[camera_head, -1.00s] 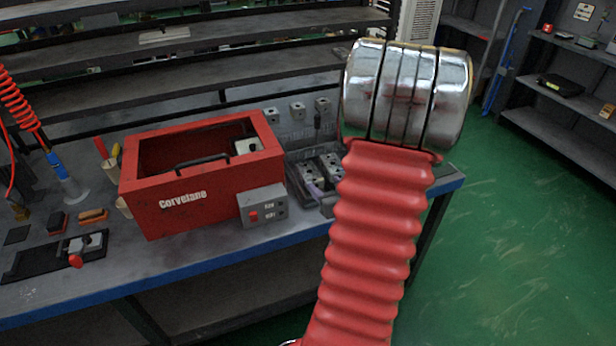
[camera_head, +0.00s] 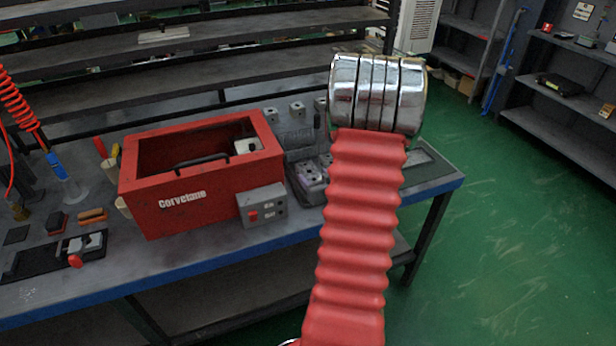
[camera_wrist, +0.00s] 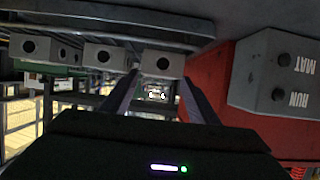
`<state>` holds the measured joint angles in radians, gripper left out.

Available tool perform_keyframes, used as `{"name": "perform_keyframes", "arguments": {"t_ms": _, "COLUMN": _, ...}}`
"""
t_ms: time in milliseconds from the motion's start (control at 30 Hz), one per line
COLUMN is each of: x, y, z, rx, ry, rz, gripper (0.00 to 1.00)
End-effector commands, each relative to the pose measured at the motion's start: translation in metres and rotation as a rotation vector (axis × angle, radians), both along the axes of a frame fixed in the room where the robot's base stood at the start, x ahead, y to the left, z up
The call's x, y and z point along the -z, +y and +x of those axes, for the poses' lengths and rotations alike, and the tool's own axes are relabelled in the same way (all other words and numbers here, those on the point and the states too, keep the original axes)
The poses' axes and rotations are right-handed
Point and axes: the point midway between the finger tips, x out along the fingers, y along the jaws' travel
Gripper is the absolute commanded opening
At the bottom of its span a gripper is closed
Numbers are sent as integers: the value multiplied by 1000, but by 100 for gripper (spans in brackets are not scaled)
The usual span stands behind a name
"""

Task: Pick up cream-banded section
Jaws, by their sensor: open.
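I cannot make out a cream band on any block. In the head view, grey valve blocks (camera_head: 313,173) sit in a dark tray right of the red box, partly hidden by my arm; a purple tint shows on them. Three small grey blocks (camera_head: 297,109) stand behind the tray. A pale block (camera_head: 248,146) lies inside the red box. In the wrist view, my gripper (camera_wrist: 160,86) is open, with nothing held between its two fingers. Grey blocks with round holes (camera_wrist: 105,57) show beyond the fingertips. My gripper is hidden in the head view.
The red box (camera_head: 205,198) stands on the workbench with a grey switch box (camera_head: 263,205) at its front right; this switch box (camera_wrist: 275,75) is upside down at the right of the wrist view. A small vise (camera_head: 85,245) lies at the left. Bare green floor is at the right.

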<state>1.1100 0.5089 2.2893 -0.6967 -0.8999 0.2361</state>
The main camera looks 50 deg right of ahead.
Motion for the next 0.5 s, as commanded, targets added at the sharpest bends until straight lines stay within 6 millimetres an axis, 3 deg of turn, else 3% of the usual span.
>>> {"name": "perform_keyframes", "arguments": {"t_ms": 500, "x": 4, "y": -6, "z": 10, "rx": 0, "ry": -1, "rz": -1, "gripper": 55}}
